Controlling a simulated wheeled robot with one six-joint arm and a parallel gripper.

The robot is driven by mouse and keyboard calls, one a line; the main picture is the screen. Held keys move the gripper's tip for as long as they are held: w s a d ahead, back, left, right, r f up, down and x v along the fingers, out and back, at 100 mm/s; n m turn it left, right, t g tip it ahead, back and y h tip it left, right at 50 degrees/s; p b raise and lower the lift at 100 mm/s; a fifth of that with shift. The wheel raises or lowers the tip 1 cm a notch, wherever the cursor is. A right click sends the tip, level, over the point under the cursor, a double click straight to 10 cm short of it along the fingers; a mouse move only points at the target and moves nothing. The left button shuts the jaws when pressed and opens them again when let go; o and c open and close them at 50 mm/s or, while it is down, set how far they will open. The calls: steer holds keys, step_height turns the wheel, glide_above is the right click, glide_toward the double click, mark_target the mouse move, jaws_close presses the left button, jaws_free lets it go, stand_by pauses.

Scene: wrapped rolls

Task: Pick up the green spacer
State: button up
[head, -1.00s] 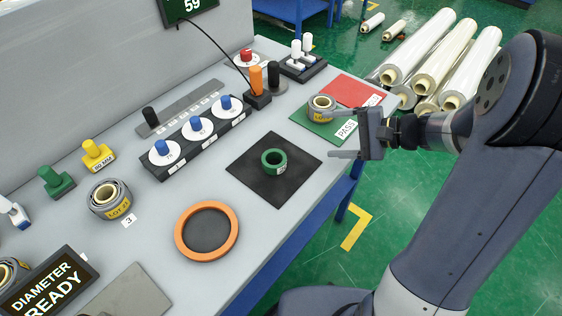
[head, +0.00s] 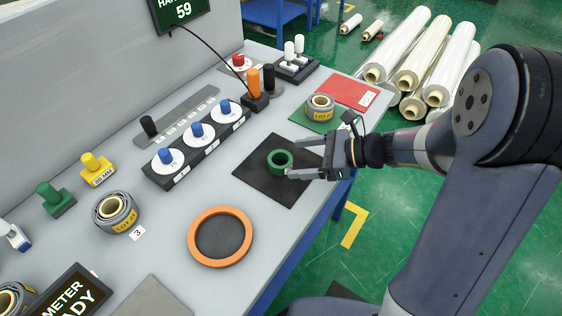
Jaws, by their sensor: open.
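The green spacer (head: 280,161) is a short ring standing on a black square mat (head: 262,186) on the grey bench. A small pale label shows on its near right side. My gripper (head: 292,158) is open just right of the spacer, its two fingers pointing left toward it. The near finger's tip is close to the spacer's near right side; I cannot tell if they touch. The far finger lies behind and to the right of the spacer. Nothing is between the jaws that I can make out.
A wrapped roll (head: 320,106) sits on the green pad behind my gripper, beside a red pad (head: 349,92). An orange ring (head: 220,212) lies at the front. A rack with white discs (head: 198,134) and blue knobs stands left of the mat.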

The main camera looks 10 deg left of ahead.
mark_target(272, 160)
steer(key=shift+x, duration=3.4)
steer(key=shift+w+r, duration=0.1)
steer(key=shift+w, duration=0.05)
steer(key=shift+c, duration=0.4)
steer(key=c, duration=1)
